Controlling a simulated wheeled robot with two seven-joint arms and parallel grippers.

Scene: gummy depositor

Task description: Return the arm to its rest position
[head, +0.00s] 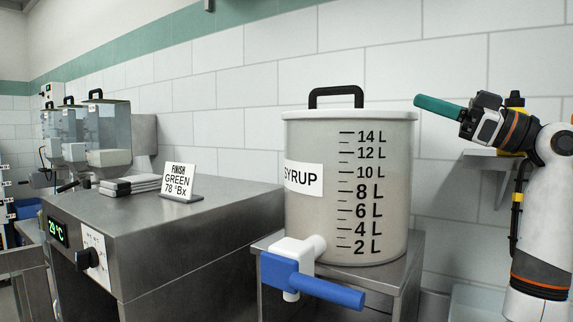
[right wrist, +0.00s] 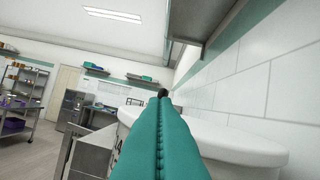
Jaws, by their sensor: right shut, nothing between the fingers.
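My right arm (head: 545,200) comes in at the right edge of the head view, bent, with its gripper (head: 418,103) pointing left. The teal fingers are shut and empty, just above the right rim of the syrup container's lid. In the right wrist view the teal fingers (right wrist: 160,135) lie pressed together, with the white lid (right wrist: 225,140) behind them. The large syrup container (head: 350,185) has litre marks, a black lid handle and a white tap with a blue lever (head: 325,290). My left gripper is not in view.
The container stands on a steel stand (head: 405,285). Clear hoppers (head: 106,130) stand behind. A wall shelf (head: 490,153) is beside my right arm.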

